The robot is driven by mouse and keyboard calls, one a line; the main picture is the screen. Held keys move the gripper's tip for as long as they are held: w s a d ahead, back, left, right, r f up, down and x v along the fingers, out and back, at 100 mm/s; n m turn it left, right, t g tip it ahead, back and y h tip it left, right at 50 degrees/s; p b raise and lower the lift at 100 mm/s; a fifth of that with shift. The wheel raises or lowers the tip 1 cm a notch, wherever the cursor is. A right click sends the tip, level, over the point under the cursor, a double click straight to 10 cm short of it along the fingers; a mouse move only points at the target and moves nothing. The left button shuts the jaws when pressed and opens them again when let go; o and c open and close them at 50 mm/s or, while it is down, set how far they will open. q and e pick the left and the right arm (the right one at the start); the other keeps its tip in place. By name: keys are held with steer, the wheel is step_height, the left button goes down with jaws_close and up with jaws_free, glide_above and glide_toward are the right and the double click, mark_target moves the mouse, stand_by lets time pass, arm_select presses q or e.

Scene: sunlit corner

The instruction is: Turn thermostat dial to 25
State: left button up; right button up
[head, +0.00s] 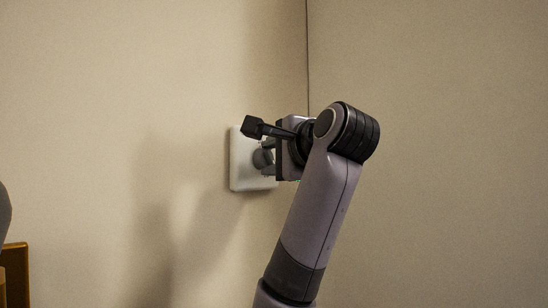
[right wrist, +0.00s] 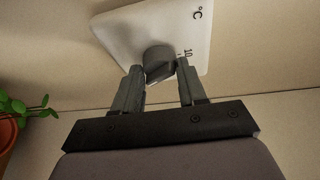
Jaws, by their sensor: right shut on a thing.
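The white square thermostat plate (head: 242,172) is fixed on the wall left of the corner. Its grey dial (head: 261,158) sits in the middle and is partly hidden by my right gripper (head: 268,157). In the right wrist view the plate (right wrist: 120,28) carries the marks "°C" and "10", and the dial (right wrist: 158,60) stands out from it. My right gripper (right wrist: 158,78) is shut on the dial, with one finger on each side. The other scale marks and the dial's pointer cannot be made out. My left gripper is not in view.
A plant (right wrist: 22,107) in an orange pot (right wrist: 8,132) stands at the left of the right wrist view. A wooden piece of furniture (head: 14,262) shows at the lower left of the head view. The wall around the plate is bare, and the corner is close to its right.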

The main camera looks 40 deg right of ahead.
steer(key=shift+r, duration=0.1)
steer(key=o, duration=1)
steer(key=shift+w, duration=0.15)
steer(key=shift+b+v, duration=1.2)
steer(key=shift+v, duration=2.45)
